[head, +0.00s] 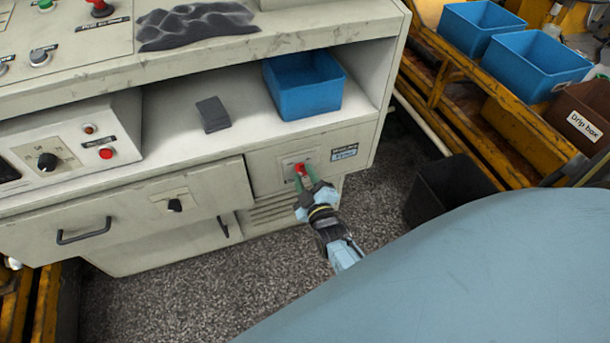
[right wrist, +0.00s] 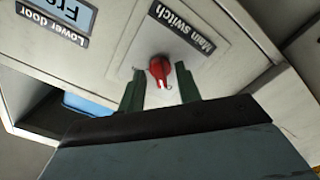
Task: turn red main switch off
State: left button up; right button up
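The red main switch (head: 300,168) is on the lower right front panel of the grey console. In the right wrist view the red knob (right wrist: 160,68) sits on a pale plate under a label reading "Main switch", which appears upside down. My right gripper (head: 307,175) is at the switch, with its green fingers pointing at the panel. In the right wrist view my right gripper (right wrist: 160,90) has one finger on each side of the knob, with gaps visible between fingers and knob. It is open. My left gripper is not in view.
A blue bin (head: 303,85) stands on the shelf above the switch. A black bin (head: 447,188) and yellow racks are at the right. Speckled floor lies below.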

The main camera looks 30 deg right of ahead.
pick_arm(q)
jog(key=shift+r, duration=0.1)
pick_arm(e)
jog(key=shift+s, duration=0.15)
